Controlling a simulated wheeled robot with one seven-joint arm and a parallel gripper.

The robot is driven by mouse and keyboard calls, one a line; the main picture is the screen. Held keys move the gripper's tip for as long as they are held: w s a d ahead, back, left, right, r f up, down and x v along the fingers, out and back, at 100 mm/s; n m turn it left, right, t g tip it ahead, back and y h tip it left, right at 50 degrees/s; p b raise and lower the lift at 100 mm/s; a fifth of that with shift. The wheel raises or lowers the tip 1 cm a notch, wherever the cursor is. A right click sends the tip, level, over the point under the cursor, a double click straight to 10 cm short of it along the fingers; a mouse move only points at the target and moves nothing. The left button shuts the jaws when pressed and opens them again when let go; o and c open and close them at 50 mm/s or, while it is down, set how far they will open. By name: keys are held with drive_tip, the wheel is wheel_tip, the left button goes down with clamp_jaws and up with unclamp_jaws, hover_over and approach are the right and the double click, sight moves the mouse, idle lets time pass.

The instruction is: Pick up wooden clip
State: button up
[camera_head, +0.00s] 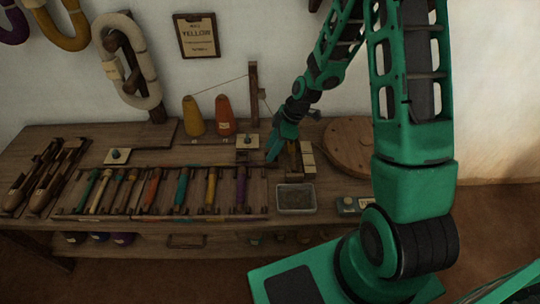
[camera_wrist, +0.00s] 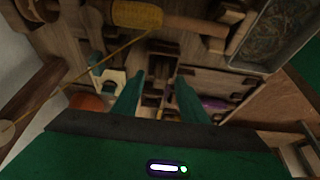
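My gripper (camera_head: 273,152) hangs low over the back right part of the wooden bench, its forearm reaching down from the upper right. In the wrist view my gripper (camera_wrist: 158,98) has its two green fingers apart, with a clear gap between them. Dark brown wooden pieces (camera_wrist: 155,88) show in that gap, beyond the fingertips; I cannot tell if one is the wooden clip. No contact with them is visible. In the head view small wooden pieces (camera_head: 307,158) stand just right of the gripper, partly hidden by each other.
The bench holds a rack of coloured bobbins (camera_head: 152,190), a grey metal tray (camera_head: 296,210), a round wooden board (camera_head: 350,145) and orange (camera_head: 225,117) and yellow (camera_head: 193,117) cones. A thin upright post (camera_head: 253,95) with a thread stands close behind my gripper.

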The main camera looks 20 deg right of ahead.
drive_tip(key=shift+w+a+f, duration=0.1)
drive_tip(key=shift+a+f, duration=0.1)
drive_tip(key=shift+f, duration=0.2)
clamp_jaws()
drive_tip(key=shift+r, duration=0.15)
